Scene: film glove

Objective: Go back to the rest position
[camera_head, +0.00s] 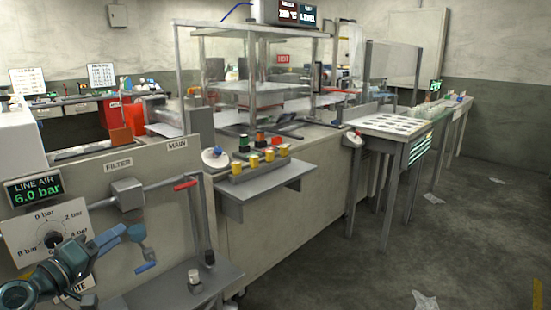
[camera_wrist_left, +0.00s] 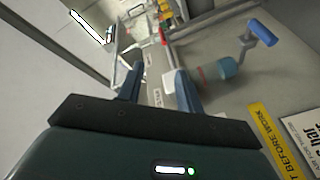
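My left gripper (camera_head: 111,239) reaches in from the lower left in the head view, in front of the grey panel with the round dial. In the left wrist view its two blue fingers (camera_wrist_left: 153,78) stand apart with nothing held between them. A blue-handled valve (camera_head: 146,267) is just right of the fingers in the head view; its handle also shows in the left wrist view (camera_wrist_left: 262,32). The gripper appears apart from it. My right gripper is in neither view.
A red-handled pipe (camera_head: 186,184) and a low grey shelf (camera_head: 215,278) are close to the left arm. Yellow-topped items (camera_head: 252,161) stand on a bench ledge. A side table (camera_head: 383,123) is at the right. The floor (camera_head: 350,265) at the lower right is mostly clear.

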